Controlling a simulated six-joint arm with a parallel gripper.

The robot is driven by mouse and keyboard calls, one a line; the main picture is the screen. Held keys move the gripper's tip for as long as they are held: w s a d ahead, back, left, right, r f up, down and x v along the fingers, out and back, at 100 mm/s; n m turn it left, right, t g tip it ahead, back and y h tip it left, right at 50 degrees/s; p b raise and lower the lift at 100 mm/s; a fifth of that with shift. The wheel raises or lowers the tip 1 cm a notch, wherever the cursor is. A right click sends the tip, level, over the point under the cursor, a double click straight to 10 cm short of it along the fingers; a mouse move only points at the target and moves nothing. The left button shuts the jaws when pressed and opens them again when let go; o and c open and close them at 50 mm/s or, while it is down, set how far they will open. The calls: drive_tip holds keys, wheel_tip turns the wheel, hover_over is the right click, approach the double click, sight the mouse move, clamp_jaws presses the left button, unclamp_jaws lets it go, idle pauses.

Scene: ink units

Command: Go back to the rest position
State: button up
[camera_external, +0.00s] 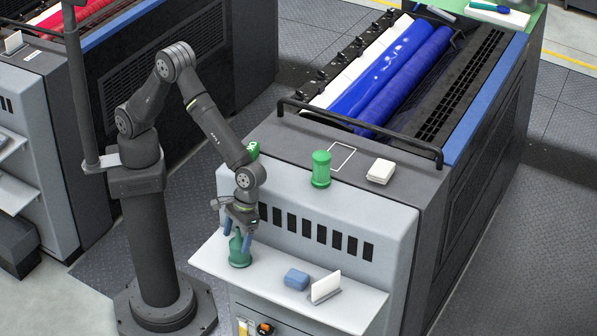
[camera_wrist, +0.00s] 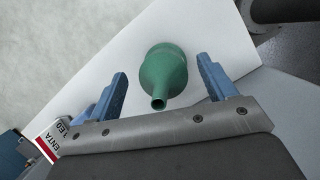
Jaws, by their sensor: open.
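My gripper (camera_external: 239,236) is open, pointing down over the left end of the white shelf (camera_external: 345,306) on the front of the grey ink unit. A dark green bottle (camera_external: 239,253) with a narrow neck stands on that shelf at the gripper. In the wrist view the bottle (camera_wrist: 163,75) lies between and beyond the two blue fingers (camera_wrist: 165,85), with a visible gap on each side. Its open neck points toward the camera.
A green container (camera_external: 321,169) and a white block (camera_external: 381,171) stand on the unit's top, beside a white outlined rectangle (camera_external: 342,158). A blue block (camera_external: 296,278) and a white card in a holder (camera_external: 325,288) sit on the shelf. A black rail (camera_external: 360,133) crosses the top.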

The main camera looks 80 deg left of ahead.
wheel_tip(320, 180, down, 2)
drive_tip(key=v, duration=1.3)
drive_tip(key=x, duration=1.2)
drive_tip(key=shift+s+f, duration=0.15)
drive_tip(key=shift+f, duration=0.15)
drive_tip(key=shift+d+r, duration=0.15)
drive_tip(key=shift+r, duration=0.25)
wheel_tip(320, 180, up, 4)
drive_tip(key=shift+f, duration=0.25)
drive_tip(key=s+r, duration=0.7)
drive_tip(key=s, duration=0.5)
wheel_tip(320, 180, up, 27)
drive_tip(key=w+a+n+t+h, duration=0.1)
drive_tip(key=w+a+n, duration=0.4)
drive_tip(key=w, duration=0.7)
drive_tip(key=shift+n, duration=0.4)
